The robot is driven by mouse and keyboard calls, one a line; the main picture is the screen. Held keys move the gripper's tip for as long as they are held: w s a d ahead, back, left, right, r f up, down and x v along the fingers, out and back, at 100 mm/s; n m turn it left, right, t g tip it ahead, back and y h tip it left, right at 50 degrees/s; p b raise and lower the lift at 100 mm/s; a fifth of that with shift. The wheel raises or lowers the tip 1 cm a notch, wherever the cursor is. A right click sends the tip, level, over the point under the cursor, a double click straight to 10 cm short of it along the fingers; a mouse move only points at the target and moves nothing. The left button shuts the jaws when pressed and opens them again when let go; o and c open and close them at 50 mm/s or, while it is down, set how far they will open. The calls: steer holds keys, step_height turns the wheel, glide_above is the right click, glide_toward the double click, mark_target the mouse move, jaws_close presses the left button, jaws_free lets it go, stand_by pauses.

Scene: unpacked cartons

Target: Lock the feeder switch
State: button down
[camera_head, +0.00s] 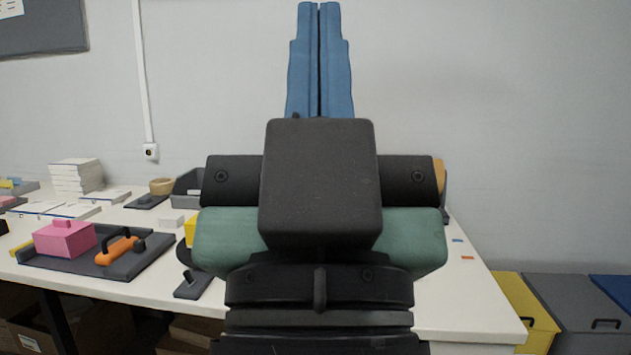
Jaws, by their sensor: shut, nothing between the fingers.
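My gripper (319,12) fills the middle of the head view. Its two blue fingers point up against the wall and lie together, shut and empty. On the table at the left is a dark tray (160,255). It holds a pink block (66,239) with a small knob and an orange piece (117,251) with a black arched handle, possibly a lock. I cannot tell for certain which thing is the feeder switch. My gripper's body hides the middle of the table, and only an edge of a yellow item (190,230) shows beside it.
The white table (465,300) also holds stacked white boxes (75,175), a round tan container (161,186), a grey bin (187,188) and a small dark piece (193,285) near the front edge. Yellow (527,310) and grey (580,310) lidded bins stand at the right. Cartons lie under the table.

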step_height(320, 180, up, 28)
steer(key=p, duration=2.5)
steer(key=shift+r, duration=0.1)
steer(key=shift+w, duration=0.1)
